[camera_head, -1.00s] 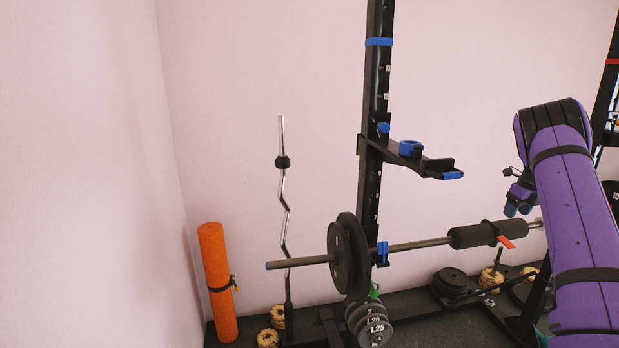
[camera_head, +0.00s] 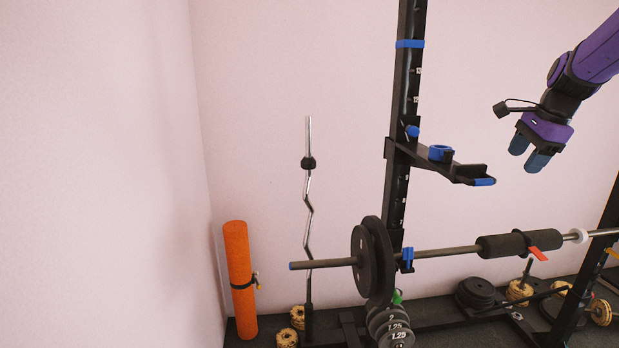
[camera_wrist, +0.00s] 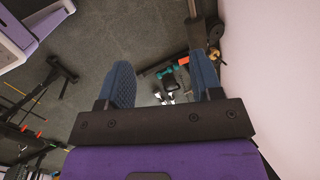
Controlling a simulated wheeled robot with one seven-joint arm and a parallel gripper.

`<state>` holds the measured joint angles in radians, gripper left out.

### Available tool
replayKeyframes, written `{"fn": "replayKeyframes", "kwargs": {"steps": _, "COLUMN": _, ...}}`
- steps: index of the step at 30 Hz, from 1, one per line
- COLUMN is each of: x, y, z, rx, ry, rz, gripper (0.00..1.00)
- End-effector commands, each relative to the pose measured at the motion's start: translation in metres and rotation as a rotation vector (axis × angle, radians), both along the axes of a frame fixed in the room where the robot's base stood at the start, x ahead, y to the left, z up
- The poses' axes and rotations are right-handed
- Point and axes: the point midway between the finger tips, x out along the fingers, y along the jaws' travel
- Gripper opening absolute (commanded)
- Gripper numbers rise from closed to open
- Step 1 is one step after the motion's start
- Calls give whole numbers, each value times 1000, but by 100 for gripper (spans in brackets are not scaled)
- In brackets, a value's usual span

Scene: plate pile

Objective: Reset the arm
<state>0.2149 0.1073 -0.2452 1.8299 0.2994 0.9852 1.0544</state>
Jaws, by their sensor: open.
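My gripper (camera_head: 528,154) hangs at the upper right in the head view, at the end of my purple arm, with its blue fingertips pointing down. It is in the air to the right of the rack's black arm and above the barbell. In the wrist view the two blue fingers (camera_wrist: 164,85) stand apart with nothing held between them. The dark floor shows far below, between and beyond the fingers.
A black rack (camera_head: 398,170) holds a loaded barbell (camera_head: 450,252). A curl bar (camera_head: 309,200) and an orange roll (camera_head: 238,275) stand near the left wall. Plates (camera_head: 475,292) lie low on the rack. The air around my gripper looks free.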

Motion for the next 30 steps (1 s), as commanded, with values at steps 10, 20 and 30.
{"fn": "replayKeyframes", "kwargs": {"steps": 10, "x": -100, "y": 94, "z": 31, "rx": -183, "ry": -93, "rz": 525, "gripper": 60}}
{"fn": "replayKeyframes", "kwargs": {"steps": 20, "x": -202, "y": 158, "z": 24, "rx": -408, "ry": -164, "rz": 1015, "gripper": 60}}
{"fn": "replayKeyframes", "kwargs": {"steps": 30, "x": -285, "y": 190, "z": -8, "rx": -643, "ry": -193, "rz": 1429, "gripper": 60}}
